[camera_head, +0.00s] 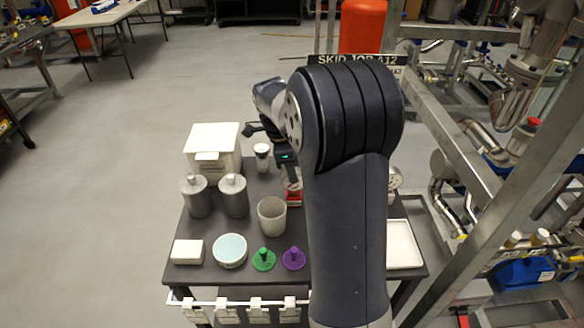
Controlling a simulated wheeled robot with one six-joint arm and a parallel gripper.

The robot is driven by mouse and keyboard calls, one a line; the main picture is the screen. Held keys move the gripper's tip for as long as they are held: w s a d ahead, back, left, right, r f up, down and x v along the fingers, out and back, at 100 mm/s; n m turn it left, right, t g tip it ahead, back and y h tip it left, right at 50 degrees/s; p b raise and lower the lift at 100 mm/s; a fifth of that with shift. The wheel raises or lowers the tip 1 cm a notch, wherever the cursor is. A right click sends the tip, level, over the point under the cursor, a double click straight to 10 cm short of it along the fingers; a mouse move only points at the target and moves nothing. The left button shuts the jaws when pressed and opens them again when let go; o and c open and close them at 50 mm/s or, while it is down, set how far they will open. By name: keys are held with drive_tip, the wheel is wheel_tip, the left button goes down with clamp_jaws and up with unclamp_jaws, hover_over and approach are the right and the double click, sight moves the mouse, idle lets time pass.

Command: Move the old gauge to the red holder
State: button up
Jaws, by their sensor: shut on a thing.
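My gripper (289,173) points down over the table, left of my large arm link. It is shut on a small pale thing (291,184), which seems to be the old gauge; the jaws and the arm hide most of it. The red holder (293,198) is directly below, on the table. I cannot tell whether the held thing touches the holder or is just above it. A round, pale, dial-like thing (395,178) shows right of my arm, partly hidden by it.
The dark table (210,255) carries a white box (212,150), two grey bottles (234,196), a grey cup (271,215), a white cup (262,158), a round teal-topped dish (230,250), green (263,260) and purple (293,259) knobbed pieces, and a white tray (403,244). Skid pipes and a steel frame stand right.

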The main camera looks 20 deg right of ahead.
drive_tip(key=shift+f, duration=0.3)
drive_tip(key=o, duration=1.2)
drive_tip(key=shift+c, duration=0.2)
drive_tip(key=shift+r+p, duration=2.9)
drive_tip(key=shift+r, duration=0.95)
drive_tip(key=shift+f, duration=0.15)
wheel_tip(320, 180, down, 7)
drive_tip(key=b, duration=0.6)
drive_tip(key=shift+f, duration=0.2)
